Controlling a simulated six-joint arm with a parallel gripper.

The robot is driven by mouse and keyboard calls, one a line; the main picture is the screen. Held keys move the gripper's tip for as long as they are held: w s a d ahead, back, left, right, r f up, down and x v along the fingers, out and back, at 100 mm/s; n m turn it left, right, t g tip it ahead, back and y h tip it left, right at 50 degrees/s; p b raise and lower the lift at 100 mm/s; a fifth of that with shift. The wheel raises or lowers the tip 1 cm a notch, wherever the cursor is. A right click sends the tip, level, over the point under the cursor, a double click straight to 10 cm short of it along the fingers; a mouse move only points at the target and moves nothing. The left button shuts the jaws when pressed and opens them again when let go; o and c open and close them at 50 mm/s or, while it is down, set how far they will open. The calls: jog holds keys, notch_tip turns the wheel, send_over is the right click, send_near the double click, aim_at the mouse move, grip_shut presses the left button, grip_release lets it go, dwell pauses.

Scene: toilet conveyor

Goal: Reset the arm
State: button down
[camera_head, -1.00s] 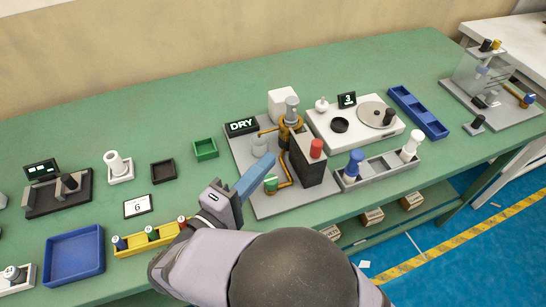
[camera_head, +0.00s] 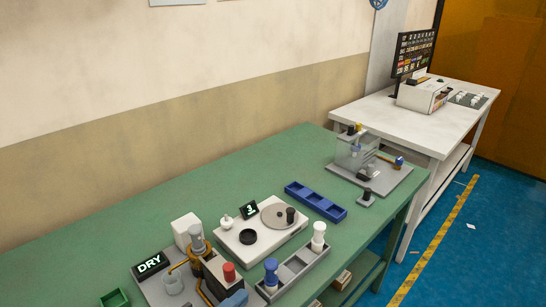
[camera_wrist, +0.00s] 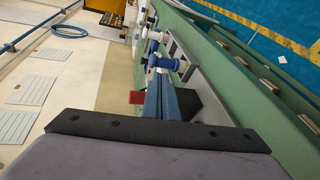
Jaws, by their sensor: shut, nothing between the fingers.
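My gripper (camera_wrist: 161,100) shows in the wrist view as two blue fingers pressed together with nothing between them. In the head view only the blue finger tip (camera_head: 235,299) shows at the bottom edge, in front of the grey station with the DRY sign (camera_head: 150,263). The rest of my arm is out of that view. In the wrist view the fingers point along the green table (camera_wrist: 232,95). A red cap (camera_wrist: 137,97) and a blue-and-white bottle (camera_wrist: 165,63) appear around and beyond the fingertips. Whether the fingers touch anything cannot be told.
The station holds a red-capped part (camera_head: 229,272). A grey tray (camera_head: 296,271) holds a blue bottle (camera_head: 271,274) and a white bottle (camera_head: 318,237). A white unit (camera_head: 260,238), a blue tray (camera_head: 316,200) and a clear-walled rig (camera_head: 358,153) stand beyond. The table's back left is clear.

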jog(key=s+d+f+m+g+y+p, duration=0.1)
jog(key=s+d+m+g+y+p, duration=0.1)
jog(key=d+m+g, duration=0.4)
jog(key=s+d+f+m+g+y+p, duration=0.2)
jog(key=d+m+g+y+p, duration=0.3)
jog(key=d, duration=1.2)
jog(key=shift+s+d+f+m+g+y+p, duration=0.2)
jog(key=shift+s+f+m+g+y+p, duration=0.15)
jog(key=shift+s+m+g, duration=0.55)
